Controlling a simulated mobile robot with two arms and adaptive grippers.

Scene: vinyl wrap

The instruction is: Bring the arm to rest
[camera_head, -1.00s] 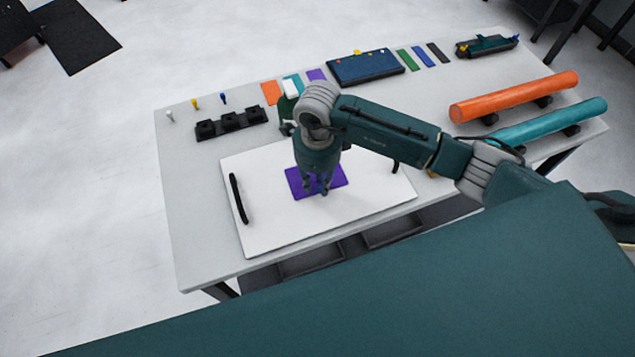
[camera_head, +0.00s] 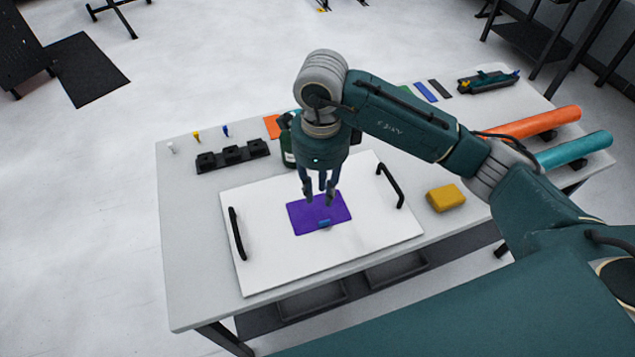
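My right gripper (camera_head: 320,192) is above the white panel (camera_head: 275,257), pointing down. Its fingers are apart with nothing seen between them. A purple vinyl piece (camera_head: 308,220) lies on the panel below the fingers. A small blue item (camera_head: 324,223) sits near the front edge of the purple piece, apart from the fingertips. My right arm comes in from the right and reaches over the table (camera_head: 185,240). My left gripper is not in view.
Black handles stand on the panel's left (camera_head: 237,234) and right (camera_head: 390,186). A yellow block (camera_head: 446,198) lies right of the panel. A black holder (camera_head: 232,156), a dark green bottle (camera_head: 288,148), an orange roll (camera_head: 530,123) and a teal roll (camera_head: 575,150) stand around it.

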